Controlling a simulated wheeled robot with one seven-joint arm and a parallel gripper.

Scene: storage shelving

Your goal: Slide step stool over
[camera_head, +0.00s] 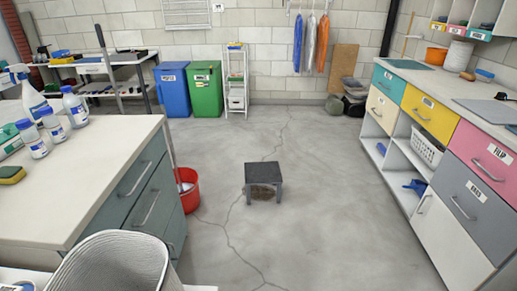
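The step stool (265,171) is small and dark grey, with a flat square top and short legs. It stands upright on the concrete floor in the middle of the room, and a brownish round patch shows on the floor beneath it. My gripper is not in view, so its distance to the stool and whether it is open or shut cannot be seen.
A red bucket (188,190) stands left of the stool beside the left counter (75,188). Coloured drawers line the right counter (455,158). Blue (173,90) and green (202,88) bins stand at the back wall. The floor around the stool (330,215) is clear.

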